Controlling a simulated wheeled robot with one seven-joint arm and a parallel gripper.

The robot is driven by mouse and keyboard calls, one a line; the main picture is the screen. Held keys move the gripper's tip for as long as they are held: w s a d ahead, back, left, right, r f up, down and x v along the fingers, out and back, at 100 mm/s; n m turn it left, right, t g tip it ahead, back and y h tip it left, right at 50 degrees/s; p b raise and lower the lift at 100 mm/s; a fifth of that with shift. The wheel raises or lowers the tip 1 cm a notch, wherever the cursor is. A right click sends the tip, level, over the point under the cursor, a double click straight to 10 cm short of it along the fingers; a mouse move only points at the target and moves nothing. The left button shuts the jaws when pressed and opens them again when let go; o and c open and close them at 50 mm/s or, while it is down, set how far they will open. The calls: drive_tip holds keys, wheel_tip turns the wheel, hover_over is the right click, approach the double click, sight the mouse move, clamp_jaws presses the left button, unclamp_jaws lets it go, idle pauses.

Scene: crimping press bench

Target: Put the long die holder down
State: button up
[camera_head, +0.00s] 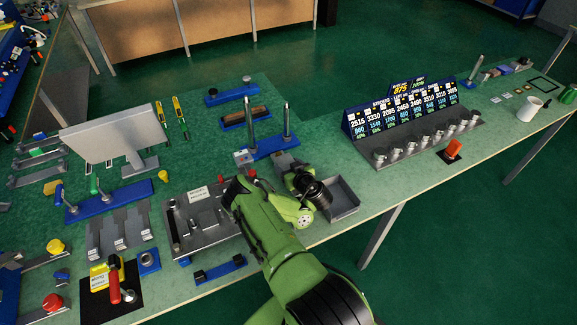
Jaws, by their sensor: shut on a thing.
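My gripper (291,172) is at the middle of the bench, beyond the bend of my green arm. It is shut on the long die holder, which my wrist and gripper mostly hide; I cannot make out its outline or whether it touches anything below. A blue base with two upright metal posts (263,152) stands just behind the gripper. A grey open tray (343,209) is just right of my wrist.
A grey plate with tools (190,238) lies left of my arm. A blue number display (395,105) and a grey rack of metal cups (385,163) stand to the right. A monitor (113,135) stands at the left.

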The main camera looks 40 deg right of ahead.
drive_tip(key=o, duration=1.7)
drive_tip(key=shift+c, duration=0.2)
